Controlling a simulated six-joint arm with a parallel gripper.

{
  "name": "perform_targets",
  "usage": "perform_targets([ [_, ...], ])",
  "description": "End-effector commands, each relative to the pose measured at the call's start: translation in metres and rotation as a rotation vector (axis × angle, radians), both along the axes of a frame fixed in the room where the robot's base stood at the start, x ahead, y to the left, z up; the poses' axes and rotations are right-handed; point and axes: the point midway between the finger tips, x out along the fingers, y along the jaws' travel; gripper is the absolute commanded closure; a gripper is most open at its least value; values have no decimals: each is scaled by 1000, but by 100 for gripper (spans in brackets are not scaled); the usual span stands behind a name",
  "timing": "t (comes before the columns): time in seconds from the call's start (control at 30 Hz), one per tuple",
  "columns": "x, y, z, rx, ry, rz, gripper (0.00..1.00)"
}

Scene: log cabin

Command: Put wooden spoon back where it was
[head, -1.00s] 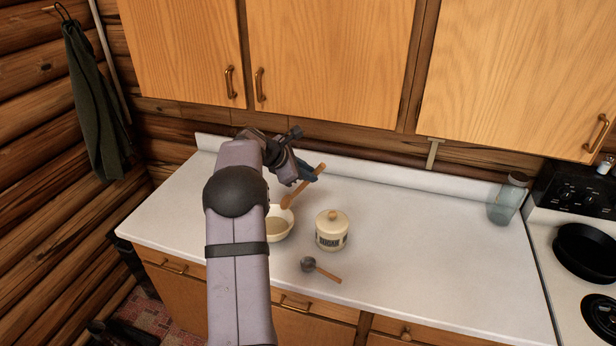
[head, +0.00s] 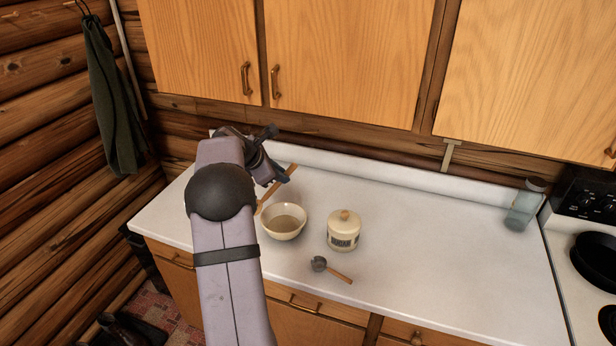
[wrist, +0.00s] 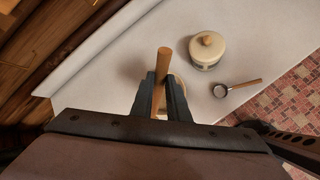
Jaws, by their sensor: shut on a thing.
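The wooden spoon (head: 290,172) is in my gripper (head: 275,180), held by its handle and tilted above the counter, just behind and left of the bowl in the head view. In the wrist view my gripper (wrist: 162,88) is shut on the handle (wrist: 165,62) between its two dark fingers. The spoon's lower end is mostly hidden by my arm in the head view and by the fingers in the wrist view. The cream bowl (head: 284,234) holds something tan and stands on the white counter (head: 430,240).
A lidded cream canister (head: 343,231) stands right of the bowl. A small scoop (head: 319,264) with a wooden handle lies in front of it. A glass jar (head: 524,207) stands by the stove (head: 585,215). Cupboards (head: 350,60) hang above. The counter's right half is mostly clear.

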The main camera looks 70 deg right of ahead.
Motion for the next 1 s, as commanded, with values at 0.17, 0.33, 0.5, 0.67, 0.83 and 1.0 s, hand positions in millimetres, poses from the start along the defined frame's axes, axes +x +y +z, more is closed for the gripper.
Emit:
perform_targets([
  [0.17,68,50,-4,40,-20,168,100],
  [0.33,122,103,-9,86,-33,325,100],
  [0.5,166,164,-15,134,-37,485,100],
  [0.67,199,227,-24,185,-34,638,100],
  [0.83,222,298,-36,245,-24,801,100],
  [1.0,231,365,-51,309,-7,945,100],
])
